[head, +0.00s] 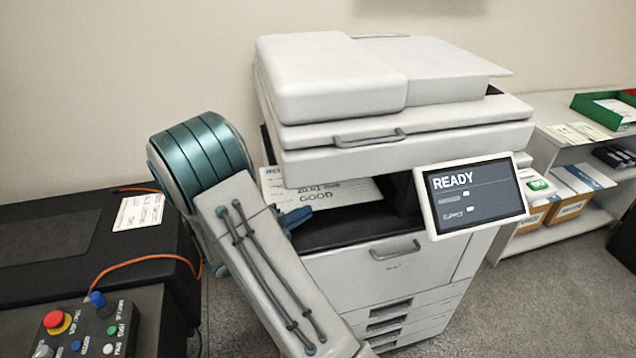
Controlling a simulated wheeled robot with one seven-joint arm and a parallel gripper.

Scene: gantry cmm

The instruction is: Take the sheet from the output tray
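The printed sheet (345,190) is white with dark text that includes "GOOD". It shows in the output opening of the white copier (345,258), above the dark output tray (345,230). The sheet's left part reaches to the opening's left side, next to my arm. My gripper (297,217) shows only as a small blue part at the sheet's lower left edge. The rest of it is hidden behind my arm link. I cannot tell whether its fingers are open, shut or touching the sheet.
The copier's tilted screen (472,197) reads "READY" and juts out right of the opening. A dark bench (60,235) and a control box with a red button (85,325) stand at left. A shelf (565,225) with boxes stands at right. Grey floor is clear at lower right.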

